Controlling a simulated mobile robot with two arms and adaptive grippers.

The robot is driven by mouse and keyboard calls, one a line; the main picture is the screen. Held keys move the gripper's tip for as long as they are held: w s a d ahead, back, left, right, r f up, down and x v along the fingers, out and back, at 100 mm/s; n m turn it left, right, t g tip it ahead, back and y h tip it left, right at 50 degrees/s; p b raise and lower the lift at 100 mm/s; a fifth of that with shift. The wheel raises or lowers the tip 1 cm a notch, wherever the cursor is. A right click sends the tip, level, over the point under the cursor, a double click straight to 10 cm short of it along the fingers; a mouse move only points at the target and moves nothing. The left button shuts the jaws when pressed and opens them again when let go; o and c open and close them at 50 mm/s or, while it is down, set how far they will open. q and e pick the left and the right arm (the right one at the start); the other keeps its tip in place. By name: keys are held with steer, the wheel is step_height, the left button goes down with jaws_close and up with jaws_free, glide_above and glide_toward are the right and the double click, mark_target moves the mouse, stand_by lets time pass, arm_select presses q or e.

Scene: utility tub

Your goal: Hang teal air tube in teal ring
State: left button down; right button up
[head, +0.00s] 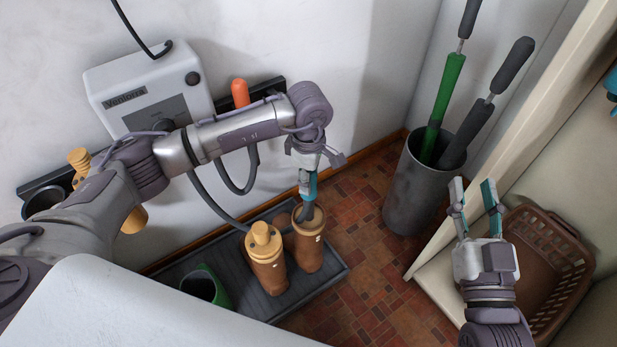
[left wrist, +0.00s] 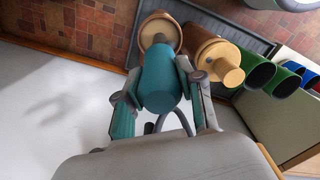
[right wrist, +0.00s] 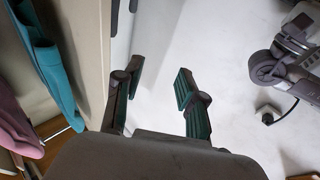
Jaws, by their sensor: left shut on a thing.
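My left gripper (head: 306,190) is shut on the teal air tube (left wrist: 160,78), whose wide teal end fills the space between the fingers in the left wrist view. In the head view the gripper is right over the opening of the right tan boot (head: 308,248). A dark grey part below the fingers is at that opening; I cannot tell how far inside it is. A grey hose (head: 215,203) curves behind my left arm. My right gripper (head: 475,208) is open and empty at the right. I cannot make out a teal ring in any view.
The other tan boot (head: 268,270) has a yellow-tan plug in its top. Both stand on a dark tray (head: 325,281) beside a green boot (head: 207,287). A wall unit (head: 148,92) has an orange piece (head: 240,92) near it. A grey bin (head: 415,190) holds umbrellas; a brown basket (head: 562,265) is at right.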

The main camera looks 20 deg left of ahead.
arm_select(q)
steer(key=shift+r+p, duration=0.3)
steer(key=shift+r, duration=0.25)
steer(key=shift+r+p, duration=0.35)
steer(key=shift+r, duration=0.1)
steer(key=shift+r+p, duration=0.3)
steer(key=shift+r, duration=0.6)
steer(key=shift+r+p, duration=0.45)
steer(key=shift+p, duration=0.1)
steer(key=shift+r+p, duration=0.3)
steer(key=shift+r, duration=0.2)
steer(key=shift+r+p, duration=0.35)
steer(key=shift+r, duration=0.5)
arm_select(e)
steer(key=s+d+f+g+h, duration=0.2)
steer(key=s+f+g, duration=0.2)
steer(key=f+g, duration=0.2)
steer(key=s+d+f+g+h, duration=0.1)
steer(key=s+d+f+g, duration=0.2)
steer(key=f, duration=0.7)
steer(key=shift+s+f+m+g+h, duration=0.35)
steer(key=shift+s+g, duration=0.85)
steer(key=shift+g, duration=0.5)
